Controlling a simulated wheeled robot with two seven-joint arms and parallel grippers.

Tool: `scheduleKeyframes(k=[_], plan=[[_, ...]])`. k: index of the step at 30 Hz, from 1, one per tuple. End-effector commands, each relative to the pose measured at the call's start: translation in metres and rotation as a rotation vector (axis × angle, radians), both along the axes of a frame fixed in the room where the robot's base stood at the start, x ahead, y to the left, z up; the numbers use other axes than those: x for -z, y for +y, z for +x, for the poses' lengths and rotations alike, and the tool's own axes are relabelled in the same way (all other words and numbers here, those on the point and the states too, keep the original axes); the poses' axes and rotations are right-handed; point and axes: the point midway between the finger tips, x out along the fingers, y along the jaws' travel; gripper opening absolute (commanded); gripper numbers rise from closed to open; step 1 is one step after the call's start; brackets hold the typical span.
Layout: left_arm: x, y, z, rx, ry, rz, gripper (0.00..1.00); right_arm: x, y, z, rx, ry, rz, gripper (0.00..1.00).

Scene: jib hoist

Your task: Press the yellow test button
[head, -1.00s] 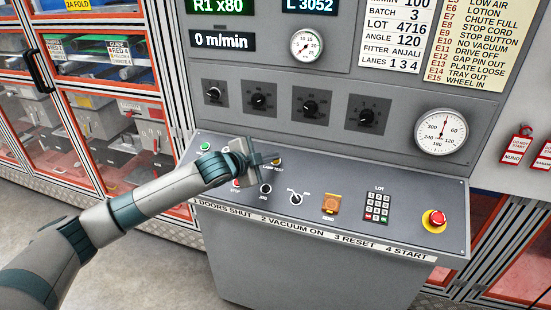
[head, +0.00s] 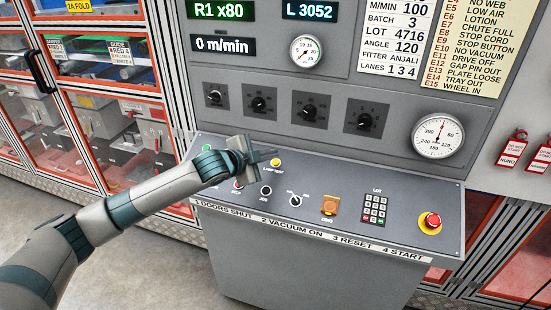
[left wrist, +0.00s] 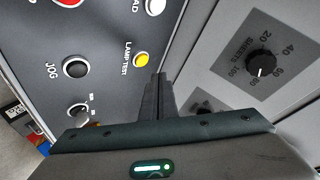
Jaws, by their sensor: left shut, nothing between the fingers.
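The yellow button (head: 275,162), labelled LAMP TEST, sits on the sloped grey control panel (head: 340,226). It also shows in the left wrist view (left wrist: 141,60), just left of the fingertips. My left gripper (head: 272,152) is shut and empty. Its fingertips appear close to the button, up and left of it in the head view, and I see a gap between them in the wrist view. I cannot tell the exact height above the panel. My right gripper is not in view.
A black JOG button (head: 266,190), a selector switch (head: 295,200), an orange-covered switch (head: 330,205), a keypad (head: 375,209) and a red emergency stop (head: 430,222) share the panel. Black knobs (head: 259,104) and gauges line the upright face behind.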

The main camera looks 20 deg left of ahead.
Motion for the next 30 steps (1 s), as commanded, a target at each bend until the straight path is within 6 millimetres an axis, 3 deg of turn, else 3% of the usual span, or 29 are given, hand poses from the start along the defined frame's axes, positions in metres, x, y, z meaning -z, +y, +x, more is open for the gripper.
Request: scheduleKeyframes(k=[1,10,30], plan=[[-0.009,0.000,-0.002,-0.001,0.000,0.000,0.00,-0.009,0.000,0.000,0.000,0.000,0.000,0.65],[-0.028,0.001,-0.011,0.000,-0.001,0.001,0.00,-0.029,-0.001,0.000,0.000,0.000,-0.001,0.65],[-0.028,0.001,-0.012,0.000,-0.001,0.001,0.00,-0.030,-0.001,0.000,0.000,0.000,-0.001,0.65]])
